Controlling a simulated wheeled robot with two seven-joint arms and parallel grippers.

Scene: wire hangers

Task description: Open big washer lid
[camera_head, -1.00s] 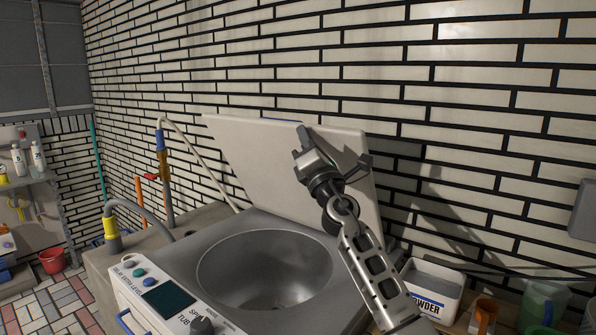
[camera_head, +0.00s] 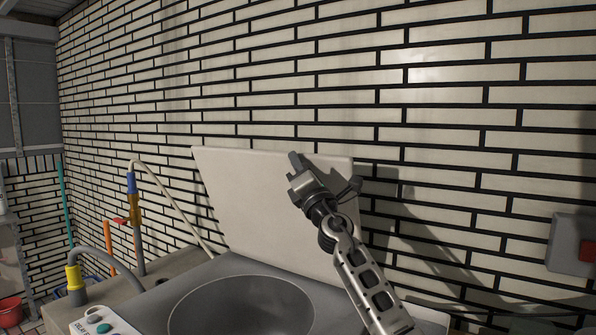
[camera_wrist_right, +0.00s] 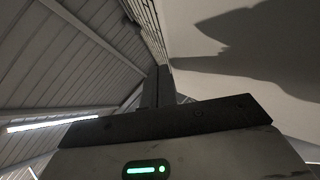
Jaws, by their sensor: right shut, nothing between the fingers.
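The washer's lid (camera_head: 240,190) is a flat pale panel. It stands raised and nearly upright behind the round metal tub (camera_head: 240,308), close to the brick wall. My right gripper (camera_head: 295,161) is shut and empty, in front of the lid's inner face near its top edge. I cannot tell whether it touches the lid. In the right wrist view the shut fingers (camera_wrist_right: 158,86) point up beside a pale surface that bears a dark shadow. My left gripper is not in view.
The washer's control panel (camera_head: 98,322) shows at the lower left edge. A grey hose with a yellow collar (camera_head: 74,278) and a blue-and-yellow pipe fitting (camera_head: 132,196) stand left of the lid. A grey box with a red button (camera_head: 577,244) is on the wall at right.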

